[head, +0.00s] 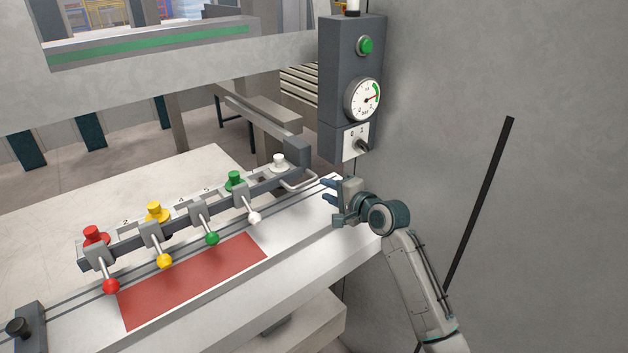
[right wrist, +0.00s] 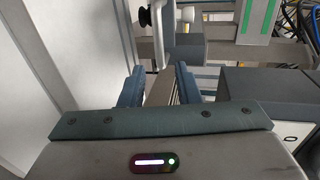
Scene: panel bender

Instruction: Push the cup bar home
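The cup bar (head: 187,216) is a dark grey bar lying diagonally over the white table in the head view. It carries red (head: 95,235), yellow (head: 157,211), green (head: 235,180) and white (head: 279,161) cups. A pale bent handle (head: 303,183) is at its right end. My right gripper (head: 327,191) is just right of the handle, apart from it, with its fingers pointing left. In the right wrist view its two fingers (right wrist: 159,88) stand apart with nothing gripped; a pale bent bar, probably the handle, shows beyond them. My left gripper is out of view.
Clamp levers with coloured balls (head: 165,261) stick out in front of the bar, above a red plate (head: 190,281) on the table (head: 300,255). A grey control box (head: 342,80) with a green button, gauge and switch hangs above my right gripper. A wall (head: 540,180) is at right.

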